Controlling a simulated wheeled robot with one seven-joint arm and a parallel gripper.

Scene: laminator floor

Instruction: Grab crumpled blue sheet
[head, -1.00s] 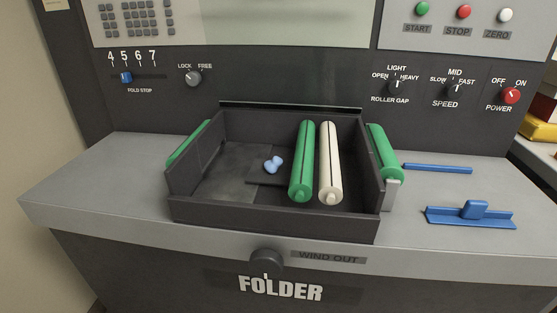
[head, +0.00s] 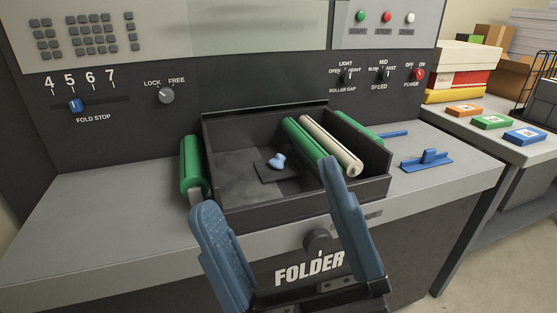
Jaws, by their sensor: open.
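The crumpled blue sheet (head: 277,161) is a small light-blue lump. It lies on a dark plate inside the open black tray (head: 262,216) of the folder, left of the green roller. My gripper (head: 268,184) has two blue fingers spread wide apart and nothing between them. It is in front of the tray, on the near side of the blue sheet, with its right fingertip overlapping the rollers in the picture. I cannot tell how high it is above the tray.
A green roller (head: 300,139) and a cream roller (head: 329,146) lie in the tray's right side. Green end rollers flank the tray, one at left (head: 191,165). A blue guide (head: 427,160) sits right on the grey deck. The deck's left side is clear.

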